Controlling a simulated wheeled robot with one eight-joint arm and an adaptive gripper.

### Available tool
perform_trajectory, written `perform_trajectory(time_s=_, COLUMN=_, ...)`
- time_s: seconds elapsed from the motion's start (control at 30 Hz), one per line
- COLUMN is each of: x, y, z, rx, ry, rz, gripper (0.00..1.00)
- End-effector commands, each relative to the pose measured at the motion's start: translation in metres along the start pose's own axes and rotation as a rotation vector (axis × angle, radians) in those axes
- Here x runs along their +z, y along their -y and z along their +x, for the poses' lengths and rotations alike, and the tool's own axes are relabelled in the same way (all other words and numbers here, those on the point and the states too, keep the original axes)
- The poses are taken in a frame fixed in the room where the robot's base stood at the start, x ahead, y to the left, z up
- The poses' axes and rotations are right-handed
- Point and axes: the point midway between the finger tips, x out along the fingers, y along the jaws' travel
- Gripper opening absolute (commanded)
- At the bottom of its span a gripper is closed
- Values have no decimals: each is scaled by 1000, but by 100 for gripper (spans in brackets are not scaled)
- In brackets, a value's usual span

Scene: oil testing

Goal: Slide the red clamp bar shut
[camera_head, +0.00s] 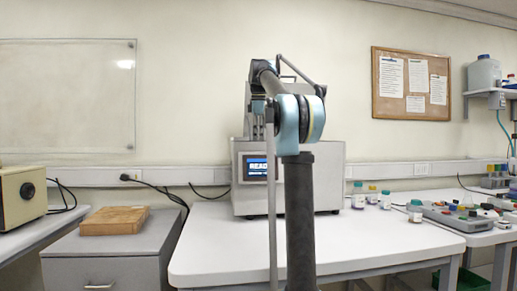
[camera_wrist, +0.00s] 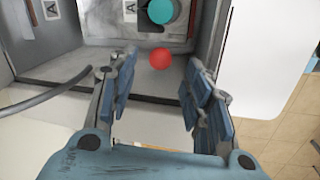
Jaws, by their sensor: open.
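A red round knob (camera_wrist: 160,58) shows in the wrist view, in front of the grey testing machine (camera_wrist: 93,47). I cannot make out a bar attached to it; it may be the end of the red clamp bar. A teal round part (camera_wrist: 161,9) is just above it at the picture's top edge. My gripper (camera_wrist: 161,78) is open, its blue-padded fingers to the left and right of the knob in the picture, with nothing held. In the head view the machine (camera_head: 325,165) stands behind my arm, which hides its middle, and the knob is not visible there.
The machine has a lit screen (camera_head: 257,168) and stands on a white table (camera_head: 370,245). Small bottles (camera_head: 372,195) and a grey tray of parts (camera_head: 450,217) are to its right. A wooden board (camera_head: 114,220) lies on a cabinet at left.

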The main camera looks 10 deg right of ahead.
Motion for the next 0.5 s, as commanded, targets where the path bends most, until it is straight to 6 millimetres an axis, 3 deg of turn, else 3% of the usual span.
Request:
perform_trajectory(time_s=0.2, x=0, y=0, z=31, rx=0, ry=0, rz=0, gripper=46)
perform_trajectory(time_s=0.5, x=0, y=0, z=50, rx=0, ry=0, rz=0, gripper=46)
